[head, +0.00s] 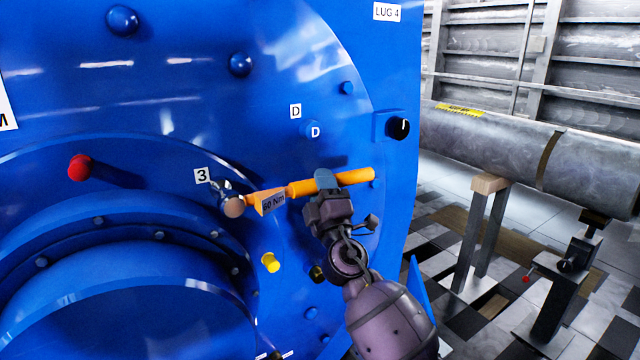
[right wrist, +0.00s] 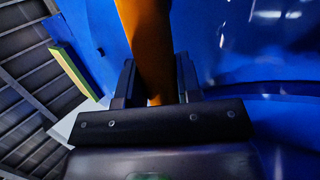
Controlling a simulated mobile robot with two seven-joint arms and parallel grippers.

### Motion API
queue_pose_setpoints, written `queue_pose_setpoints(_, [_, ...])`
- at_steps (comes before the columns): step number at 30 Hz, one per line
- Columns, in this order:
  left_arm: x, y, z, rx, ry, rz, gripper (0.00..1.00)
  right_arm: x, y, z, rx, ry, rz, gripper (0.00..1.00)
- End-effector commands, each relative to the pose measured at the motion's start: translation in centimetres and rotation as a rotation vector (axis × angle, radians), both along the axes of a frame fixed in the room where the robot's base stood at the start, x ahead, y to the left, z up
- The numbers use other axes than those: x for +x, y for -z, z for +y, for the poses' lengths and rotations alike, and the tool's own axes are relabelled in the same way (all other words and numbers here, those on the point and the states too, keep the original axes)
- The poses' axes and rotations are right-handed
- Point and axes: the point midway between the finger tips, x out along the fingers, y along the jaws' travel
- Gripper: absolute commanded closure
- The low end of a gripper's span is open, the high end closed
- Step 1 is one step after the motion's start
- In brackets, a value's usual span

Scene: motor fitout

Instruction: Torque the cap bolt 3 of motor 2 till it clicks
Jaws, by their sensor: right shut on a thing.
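The big blue motor (head: 330,60) fills the left and middle of the head view. The cap bolt with its label 3 (head: 202,175) is on its face. An orange torque wrench (head: 355,176) marked 60 Nm reaches left to the bolt, and its head (head: 233,206) covers the bolt, so I cannot tell how well it is seated. My right gripper (head: 327,182) is shut on the wrench's orange handle. In the right wrist view the handle (right wrist: 147,45) runs between the two fingers (right wrist: 157,85). My left gripper is not in view.
A red-tipped knob (head: 80,167) sticks out left of the bolt. A yellow plug (head: 270,262) is below the wrench, and a black knob (head: 399,128) is at the upper right. A grey pipe (head: 510,145) rests on stands at the right, over a checkered floor.

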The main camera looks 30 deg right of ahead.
Motion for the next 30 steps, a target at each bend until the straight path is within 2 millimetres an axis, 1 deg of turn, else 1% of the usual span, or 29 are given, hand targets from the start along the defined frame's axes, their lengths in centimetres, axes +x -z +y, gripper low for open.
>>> queue_pose_setpoints(14, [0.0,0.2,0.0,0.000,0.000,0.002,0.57,0.0,0.0,0.0,0.016,-0.001,-0.004,1.00])
queue_pose_setpoints(30, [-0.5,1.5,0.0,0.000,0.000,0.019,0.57,0.0,1.6,0.2,0.092,-0.001,0.000,1.00])
